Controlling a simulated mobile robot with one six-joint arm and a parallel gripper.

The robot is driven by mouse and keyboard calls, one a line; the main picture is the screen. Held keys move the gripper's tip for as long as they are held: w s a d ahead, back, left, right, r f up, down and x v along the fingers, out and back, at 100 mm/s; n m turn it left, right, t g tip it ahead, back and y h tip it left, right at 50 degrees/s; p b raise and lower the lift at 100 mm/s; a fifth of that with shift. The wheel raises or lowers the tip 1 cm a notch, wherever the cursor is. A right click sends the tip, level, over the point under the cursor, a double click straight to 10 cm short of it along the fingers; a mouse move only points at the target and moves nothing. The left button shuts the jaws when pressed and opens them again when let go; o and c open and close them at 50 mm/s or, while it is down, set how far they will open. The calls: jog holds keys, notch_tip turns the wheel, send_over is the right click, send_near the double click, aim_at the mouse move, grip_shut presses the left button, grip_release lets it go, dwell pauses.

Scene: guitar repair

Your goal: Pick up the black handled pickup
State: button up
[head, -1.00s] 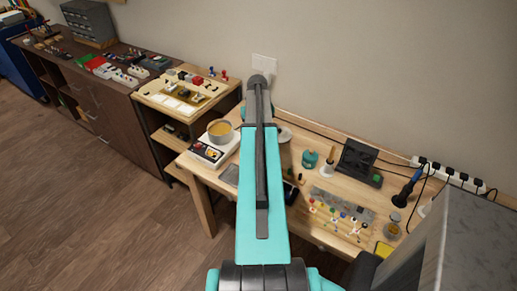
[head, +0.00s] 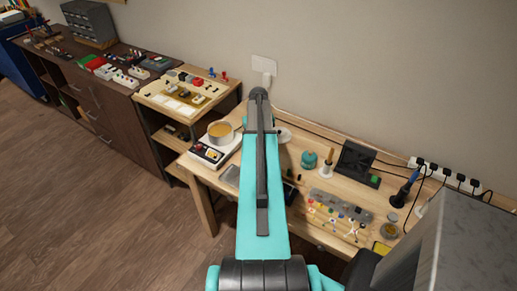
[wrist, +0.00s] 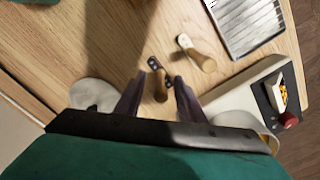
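The black handled pickup (wrist: 153,63) lies on the wooden bench in the wrist view, a dark bar with a brown wooden handle pointing toward me. My gripper (wrist: 158,79) is open, with its two dark fingers apart on either side of the pickup. I cannot tell how high the fingertips are above the bench. A white handled pickup (wrist: 185,41) with a similar wooden handle lies just right of it. In the head view my arm hides my gripper and both pickups.
A scale (head: 208,153) bearing a pot (head: 221,133) stands near the bench's left end. A grey ridged plate (wrist: 245,24) lies beyond the pickups. Jars, a brush holder, a dark stand (head: 356,160) and small tools fill the bench's right side.

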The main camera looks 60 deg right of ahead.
jog(key=shift+f, duration=0.7)
grip_shut()
